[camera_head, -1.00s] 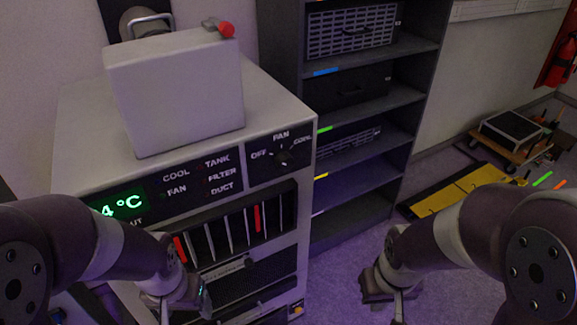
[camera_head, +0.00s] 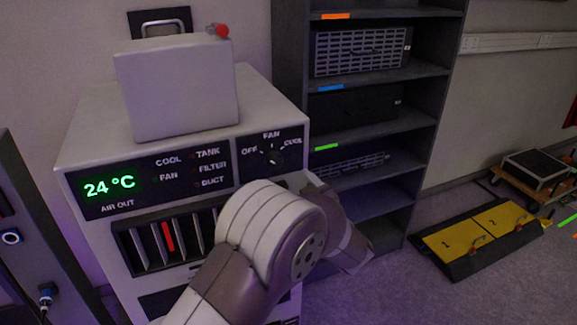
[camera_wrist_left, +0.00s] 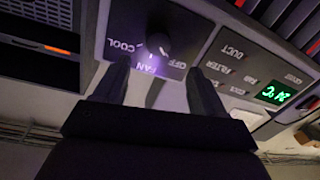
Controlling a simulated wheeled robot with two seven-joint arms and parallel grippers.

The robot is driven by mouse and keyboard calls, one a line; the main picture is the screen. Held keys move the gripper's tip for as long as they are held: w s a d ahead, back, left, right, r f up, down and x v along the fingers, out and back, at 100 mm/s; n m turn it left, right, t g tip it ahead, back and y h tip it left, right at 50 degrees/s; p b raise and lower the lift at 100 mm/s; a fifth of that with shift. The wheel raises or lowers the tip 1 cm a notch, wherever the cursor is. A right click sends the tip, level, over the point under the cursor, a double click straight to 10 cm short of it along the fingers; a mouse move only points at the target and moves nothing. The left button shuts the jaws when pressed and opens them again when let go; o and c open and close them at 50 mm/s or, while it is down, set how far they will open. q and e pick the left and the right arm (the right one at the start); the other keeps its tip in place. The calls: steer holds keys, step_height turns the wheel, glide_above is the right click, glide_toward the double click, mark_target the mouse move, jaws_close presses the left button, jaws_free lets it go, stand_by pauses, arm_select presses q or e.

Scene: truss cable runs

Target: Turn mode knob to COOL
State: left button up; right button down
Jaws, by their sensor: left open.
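The mode knob (camera_head: 270,155) is a dark dial on the black panel at the upper right of the white unit's front, marked OFF, FAN and COOL. It also shows in the left wrist view (camera_wrist_left: 158,43), upside down, with its bright pointer mark towards FAN. My left gripper (camera_wrist_left: 158,67) is open and empty, its two fingers on either side of the knob in the picture; I see no contact and cannot tell the remaining gap. In the head view my left arm covers the unit's lower front, and its fingers cannot be made out. My right gripper is out of view.
A green display (camera_head: 109,187) reads 24 °C. A grey box (camera_head: 180,90) with a red knob stands on the unit. A dark shelf rack (camera_head: 425,130) stands close on the right. Yellow numbered plates (camera_head: 468,236) lie on the floor beyond it.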

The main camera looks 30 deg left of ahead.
mark_target(277, 163)
arm_select(q)
steer(key=x, duration=0.9)
steer(key=shift+w+d+p, duration=0.1)
steer(key=shift+p, duration=0.3)
steer(key=shift+r, duration=0.1)
steer(key=c, duration=1.1)
